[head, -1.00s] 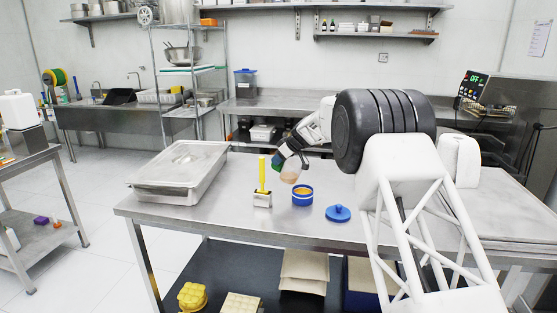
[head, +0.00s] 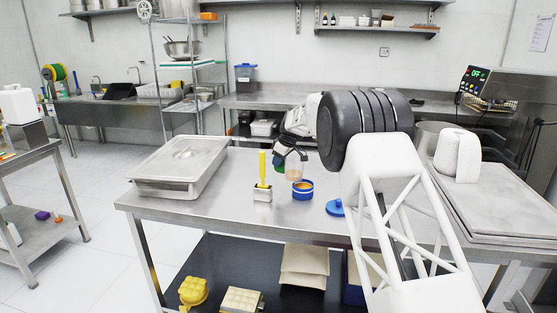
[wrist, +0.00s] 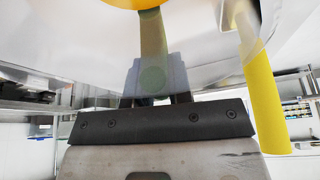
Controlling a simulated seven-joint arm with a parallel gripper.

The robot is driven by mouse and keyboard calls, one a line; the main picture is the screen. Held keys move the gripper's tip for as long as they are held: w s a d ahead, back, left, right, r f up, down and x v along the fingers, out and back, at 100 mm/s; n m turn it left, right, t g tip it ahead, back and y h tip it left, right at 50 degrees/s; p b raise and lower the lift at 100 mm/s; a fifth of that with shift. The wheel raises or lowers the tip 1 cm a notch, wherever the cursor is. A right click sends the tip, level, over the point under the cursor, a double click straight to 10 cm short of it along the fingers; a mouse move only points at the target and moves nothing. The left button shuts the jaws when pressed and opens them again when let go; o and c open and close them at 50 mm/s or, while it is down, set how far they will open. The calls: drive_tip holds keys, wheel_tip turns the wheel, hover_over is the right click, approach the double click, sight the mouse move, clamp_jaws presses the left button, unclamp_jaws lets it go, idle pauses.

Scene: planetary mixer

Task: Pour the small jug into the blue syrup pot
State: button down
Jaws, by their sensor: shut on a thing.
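The small jug (head: 296,166) is clear with a tan-orange content. My gripper (head: 284,155) is shut on it at its left side and holds it above the table. In the head view the jug appears just above or behind the rim of the blue syrup pot (head: 302,192), which stands upright and open. I cannot tell whether they touch. Its blue lid (head: 335,208) lies on the table to the right, partly hidden by my arm.
A yellow-handled tool (head: 262,170) stands in a small metal holder left of the pot; its handle appears in the wrist view (wrist: 265,105). A lidded steel pan (head: 180,168) is at the table's left. A white container (head: 457,155) stands right. The table's front middle is clear.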

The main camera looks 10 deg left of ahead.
drive_tip(key=shift+r, duration=0.2)
drive_tip(key=shift+r, duration=1.85)
